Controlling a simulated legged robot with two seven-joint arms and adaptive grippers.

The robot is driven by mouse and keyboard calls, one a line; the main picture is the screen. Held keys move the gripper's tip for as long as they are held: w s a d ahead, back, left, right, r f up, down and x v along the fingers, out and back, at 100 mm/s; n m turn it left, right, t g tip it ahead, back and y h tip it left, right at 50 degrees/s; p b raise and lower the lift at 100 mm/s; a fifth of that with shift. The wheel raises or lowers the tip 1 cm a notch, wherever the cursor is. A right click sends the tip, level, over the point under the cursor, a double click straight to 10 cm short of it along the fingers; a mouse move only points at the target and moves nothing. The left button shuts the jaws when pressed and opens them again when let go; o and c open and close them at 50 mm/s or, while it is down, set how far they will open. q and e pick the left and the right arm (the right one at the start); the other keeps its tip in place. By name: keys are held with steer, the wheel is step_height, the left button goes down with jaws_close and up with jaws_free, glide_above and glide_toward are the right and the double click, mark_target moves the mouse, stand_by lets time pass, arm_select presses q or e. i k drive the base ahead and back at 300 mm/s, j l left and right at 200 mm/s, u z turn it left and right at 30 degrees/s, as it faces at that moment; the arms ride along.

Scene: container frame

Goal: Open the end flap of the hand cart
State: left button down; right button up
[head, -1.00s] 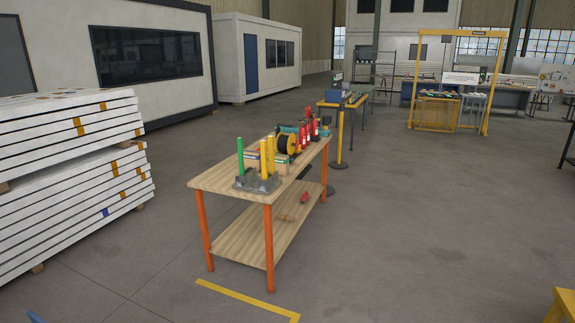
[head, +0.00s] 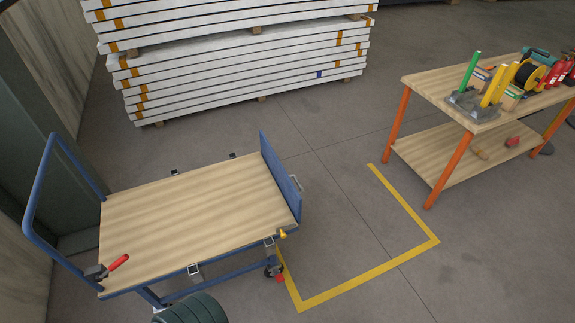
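The hand cart (head: 180,215) stands at the lower left of the head view, with a bare wooden deck and a blue frame. A blue push bar (head: 32,205) rises at the left end, and a red-handled lever (head: 118,262) sits at the near left corner. Neither of my grippers shows.
Yellow floor tape (head: 372,276) marks a corner right of the cart. A wooden workbench (head: 415,88) with orange legs holds tools at the right. Stacked white panels (head: 235,75) stand behind the cart. A dark green ribbed object (head: 190,309) is at the bottom edge. Floor between cart and bench is clear.

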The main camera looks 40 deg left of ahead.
mark_target(291, 195)
steer(key=i+u, duration=0.1)
steer(key=u, duration=0.35)
steer(key=l+u, duration=0.1)
steer(key=u, duration=0.35)
steer(key=i+l+u, duration=0.1)
steer(key=u, duration=0.35)
steer(key=l+u, duration=0.15)
steer(key=u, duration=0.3)
steer(key=l+u, duration=0.45)
steer(key=l, duration=0.55)
steer(key=k+l+u, duration=0.1)
steer(key=l+u, duration=0.35)
steer(key=l, duration=0.55)
